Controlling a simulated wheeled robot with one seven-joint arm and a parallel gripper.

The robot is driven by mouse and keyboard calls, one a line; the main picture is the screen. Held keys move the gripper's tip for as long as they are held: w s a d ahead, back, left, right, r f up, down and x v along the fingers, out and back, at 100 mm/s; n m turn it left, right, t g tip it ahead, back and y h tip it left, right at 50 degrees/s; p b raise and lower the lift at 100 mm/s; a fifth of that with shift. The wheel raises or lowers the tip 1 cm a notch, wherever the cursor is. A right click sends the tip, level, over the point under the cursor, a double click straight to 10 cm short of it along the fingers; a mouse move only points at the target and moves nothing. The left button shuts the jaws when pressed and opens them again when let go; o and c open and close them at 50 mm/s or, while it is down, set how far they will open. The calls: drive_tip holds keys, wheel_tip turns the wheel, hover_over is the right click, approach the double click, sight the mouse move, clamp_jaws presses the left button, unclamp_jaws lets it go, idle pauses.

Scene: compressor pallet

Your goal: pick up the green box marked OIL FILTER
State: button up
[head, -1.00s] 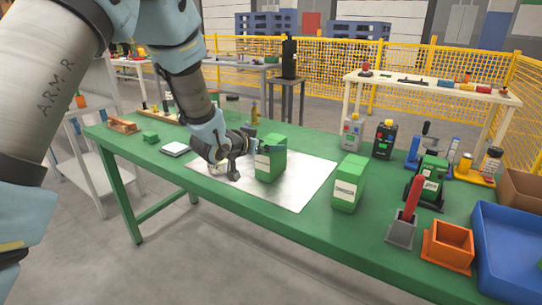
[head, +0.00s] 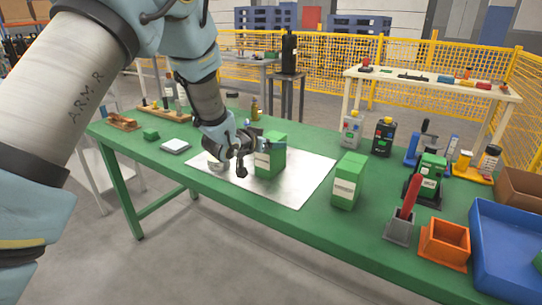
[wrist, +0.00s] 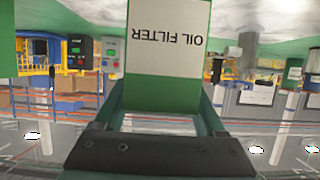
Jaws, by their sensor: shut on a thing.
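The green box marked OIL FILTER (head: 277,163) stands upright on the pale sheet on the green table in the head view. In the wrist view the box (wrist: 163,93) is close up, its white label upside down, between the two fingers. My gripper (head: 264,147) reaches it from the left and is shut on it. The box's base looks to be at the sheet; I cannot tell any gap under it. A second green box with a white label (head: 348,182) stands apart to the right, its print too small to read.
The pale sheet (head: 305,185) has free room right of the box. An orange bin (head: 444,247), a blue tray (head: 500,235), a grey holder with a red handle (head: 400,228) and two bottle-like units (head: 383,140) crowd the table's right side. A yellow fence (head: 430,65) stands behind.

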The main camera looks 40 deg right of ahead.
clamp_jaws()
drive_tip(key=shift+r, duration=0.1)
